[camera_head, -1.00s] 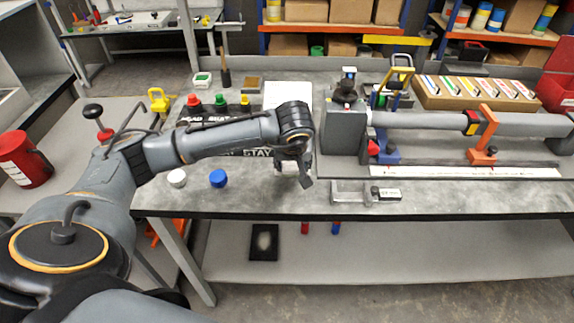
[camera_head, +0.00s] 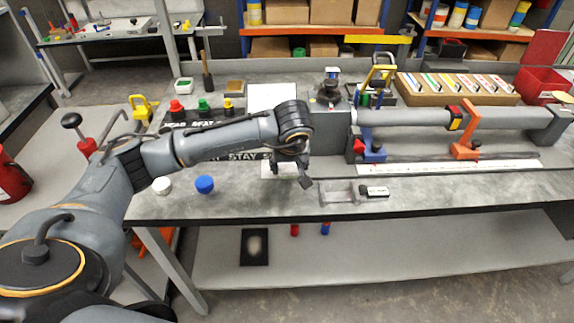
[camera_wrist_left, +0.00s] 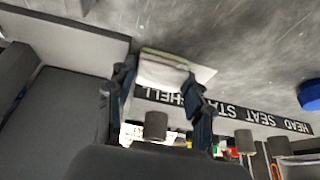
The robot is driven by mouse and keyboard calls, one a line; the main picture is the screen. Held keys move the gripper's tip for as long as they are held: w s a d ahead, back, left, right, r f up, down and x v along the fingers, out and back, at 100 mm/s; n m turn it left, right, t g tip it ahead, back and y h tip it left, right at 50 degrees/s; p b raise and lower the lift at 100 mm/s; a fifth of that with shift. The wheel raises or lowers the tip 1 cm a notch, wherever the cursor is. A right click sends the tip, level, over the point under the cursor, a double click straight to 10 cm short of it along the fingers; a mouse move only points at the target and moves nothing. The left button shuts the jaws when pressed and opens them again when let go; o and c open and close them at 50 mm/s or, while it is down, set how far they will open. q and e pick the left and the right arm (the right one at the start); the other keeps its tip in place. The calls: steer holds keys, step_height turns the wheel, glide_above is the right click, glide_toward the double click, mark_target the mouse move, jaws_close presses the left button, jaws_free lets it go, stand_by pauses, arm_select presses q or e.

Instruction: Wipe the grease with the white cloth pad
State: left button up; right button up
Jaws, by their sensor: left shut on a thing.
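My left gripper (camera_head: 300,182) is low over the front middle of the bench, its fingers pointing down. In the left wrist view its fingers (camera_wrist_left: 160,95) are shut on a thick folded pad, the white cloth pad (camera_wrist_left: 163,70), with a greenish edge. A flat white piece (camera_wrist_left: 204,75) shows beside and behind the pad; it also shows next to the gripper in the head view (camera_head: 273,170). I cannot tell whether the pad touches the surface. No grease can be made out; the gripper and pad may hide it. My right gripper is not in view.
A blue cap (camera_head: 204,185) and a white cap (camera_head: 162,186) stand left of the gripper. A small grey tray (camera_head: 337,193) lies to its right. Behind are a black lettered strip (camera_head: 212,123) and a long grey cylinder (camera_head: 405,117) in clamps. The bench's front right is clear.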

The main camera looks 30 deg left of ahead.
arm_select(q)
steer(key=r, duration=0.1)
steer(key=r+p, duration=0.1)
steer(key=r, duration=0.1)
steer(key=d+r+p, duration=0.1)
steer(key=shift+w+r, duration=0.25)
steer(key=shift+a+r+p, duration=0.2)
steer(key=shift+r+p, duration=0.4)
steer(key=shift+r, duration=0.65)
steer(key=shift+s, duration=0.1)
